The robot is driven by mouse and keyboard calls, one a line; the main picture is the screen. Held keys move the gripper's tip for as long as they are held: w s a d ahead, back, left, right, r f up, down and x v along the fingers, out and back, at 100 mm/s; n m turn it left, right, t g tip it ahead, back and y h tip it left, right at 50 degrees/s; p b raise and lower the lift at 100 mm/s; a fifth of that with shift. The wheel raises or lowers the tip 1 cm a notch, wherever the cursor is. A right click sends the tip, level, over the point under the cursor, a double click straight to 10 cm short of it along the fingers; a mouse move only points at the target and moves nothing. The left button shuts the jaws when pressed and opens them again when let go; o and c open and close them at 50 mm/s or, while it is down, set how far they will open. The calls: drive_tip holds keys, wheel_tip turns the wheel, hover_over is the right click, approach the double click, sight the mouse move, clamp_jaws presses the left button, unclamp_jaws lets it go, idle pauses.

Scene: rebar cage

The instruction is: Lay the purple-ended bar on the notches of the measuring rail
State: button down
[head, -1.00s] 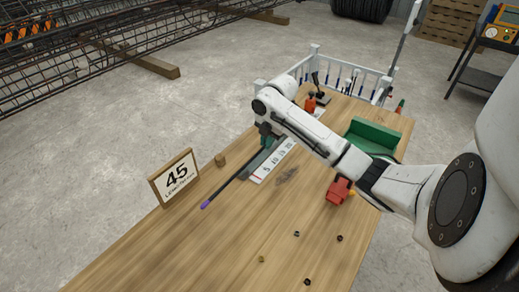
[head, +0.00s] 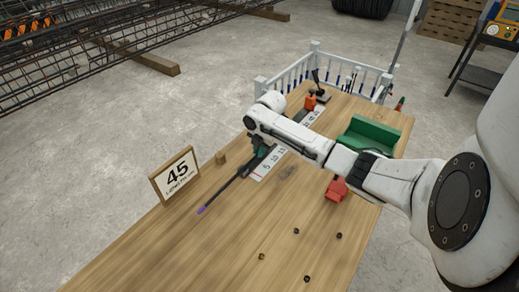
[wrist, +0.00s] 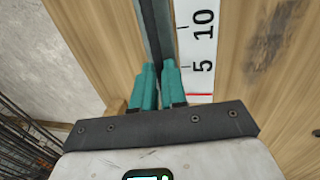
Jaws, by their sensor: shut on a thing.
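The dark bar with a purple end (head: 202,209) runs diagonally over the table, its purple end toward the near left. My gripper (head: 252,165) is shut on the bar beside the zero end of the measuring rail's white scale (head: 262,171). In the wrist view, the teal fingertips (wrist: 158,68) are closed together over a dark grey strip (wrist: 155,25) alongside the scale (wrist: 200,45), near its red line and the 5. The bar's far part is hidden by my gripper and arm. I cannot tell whether the bar touches the notches.
A red object (head: 337,189) and a green tray (head: 372,137) are at the right. Several small dark nuts lie on the near tabletop. A white railed rack (head: 318,66) is at the far end.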

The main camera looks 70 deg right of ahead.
drive_tip(key=c, duration=1.2)
unclamp_jaws()
drive_tip(key=shift+o, duration=0.2)
wheel_tip(320, 180, up, 12)
drive_tip(key=s, duration=0.2)
drive_tip(key=shift+s+a+b, duration=0.15)
drive_tip(key=shift+a+b, duration=0.1)
drive_tip(key=shift+b, duration=0.15)
drive_tip(key=shift+s+f, duration=0.1)
drive_tip(key=shift+f, duration=0.05)
